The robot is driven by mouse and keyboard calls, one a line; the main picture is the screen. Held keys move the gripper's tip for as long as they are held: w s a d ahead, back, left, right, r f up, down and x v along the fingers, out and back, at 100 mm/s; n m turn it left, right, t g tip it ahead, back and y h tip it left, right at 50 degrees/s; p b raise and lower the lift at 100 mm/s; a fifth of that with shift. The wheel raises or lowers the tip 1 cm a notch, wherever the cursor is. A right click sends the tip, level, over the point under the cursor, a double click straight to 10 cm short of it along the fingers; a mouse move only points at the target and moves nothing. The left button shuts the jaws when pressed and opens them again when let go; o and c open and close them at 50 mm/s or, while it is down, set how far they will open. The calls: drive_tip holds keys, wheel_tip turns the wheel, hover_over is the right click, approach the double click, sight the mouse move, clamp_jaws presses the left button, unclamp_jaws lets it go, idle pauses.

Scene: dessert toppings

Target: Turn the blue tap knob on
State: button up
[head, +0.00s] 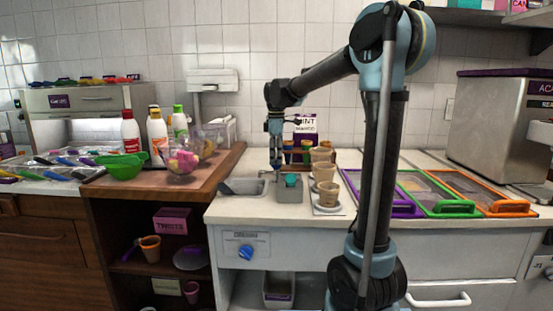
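The blue tap knob (246,252) sits on a white panel on the front of the counter, below the small sink and under a printed label. Nothing touches it. My gripper (276,164) hangs pointing down over the counter, near the sink, above and to the right of the knob and well apart from it. The gripper is small and dark here, so whether its fingers are open or shut is not clear. I see nothing held in it.
The sink (243,187) is set in the counter, with a grey container (290,193) holding a teal thing beside it. Paper cups (326,192) stand to the right. Open shelves (165,262) are left of the knob. The space before the knob looks clear.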

clamp_jaws()
drive_tip(key=shift+m, duration=0.3)
drive_tip(key=m, duration=0.3)
drive_tip(key=shift+w+m, duration=0.1)
drive_tip(key=shift+m, duration=0.2)
drive_tip(key=m, duration=0.4)
drive_tip(key=shift+m, duration=0.3)
drive_tip(key=m, duration=0.4)
drive_tip(key=shift+m, duration=2.5)
unclamp_jaws()
